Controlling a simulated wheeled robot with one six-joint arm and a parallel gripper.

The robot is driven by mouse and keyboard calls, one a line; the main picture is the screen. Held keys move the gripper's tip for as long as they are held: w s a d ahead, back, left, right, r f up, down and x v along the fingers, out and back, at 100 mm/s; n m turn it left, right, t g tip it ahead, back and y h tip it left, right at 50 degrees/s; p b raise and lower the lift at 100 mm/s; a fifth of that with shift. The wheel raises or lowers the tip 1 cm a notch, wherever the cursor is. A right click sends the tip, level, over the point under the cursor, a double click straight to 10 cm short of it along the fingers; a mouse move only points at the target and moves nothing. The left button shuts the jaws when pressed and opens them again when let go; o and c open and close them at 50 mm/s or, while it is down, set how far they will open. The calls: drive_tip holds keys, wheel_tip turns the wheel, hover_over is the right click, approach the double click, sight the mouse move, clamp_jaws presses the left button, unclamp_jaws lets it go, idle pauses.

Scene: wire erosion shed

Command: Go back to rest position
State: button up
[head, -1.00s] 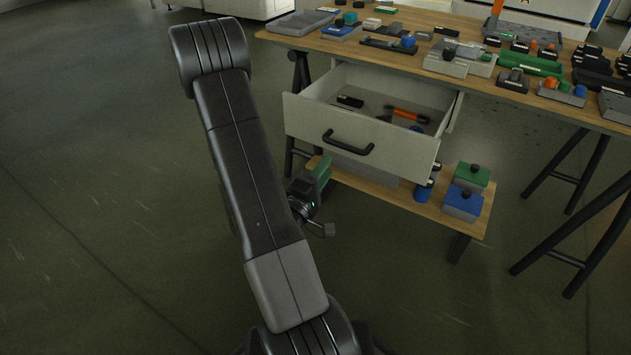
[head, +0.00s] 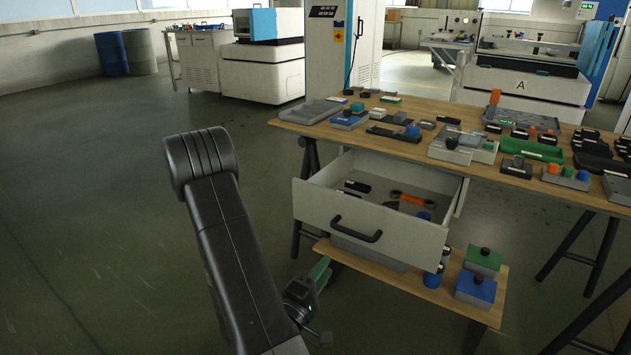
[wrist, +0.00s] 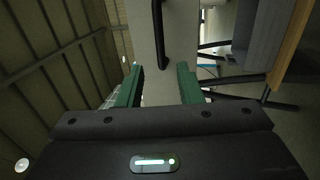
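My gripper shows in the wrist view (wrist: 160,85) with its two green fingers apart and nothing between them. Beyond the fingers is the pale drawer front with its black handle (wrist: 160,35). In the head view my gripper (head: 320,272) is partly hidden behind my arm, in front of and below the open drawer (head: 345,212). It is apart from the drawer handle (head: 356,229). My arm rises from the bottom of the view and bends at the upper left.
The drawer holds an orange-handled tool (head: 407,198) and small dark items. The workbench (head: 455,110) carries many parts. A lower shelf (head: 400,281) holds a blue box (head: 476,288) and a green box (head: 483,261). Open floor lies to the left.

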sight(351, 232)
drive_tip(key=b+x, duration=0.1)
drive_tip(key=x, duration=1.3)
drive_tip(key=shift+s, duration=0.15)
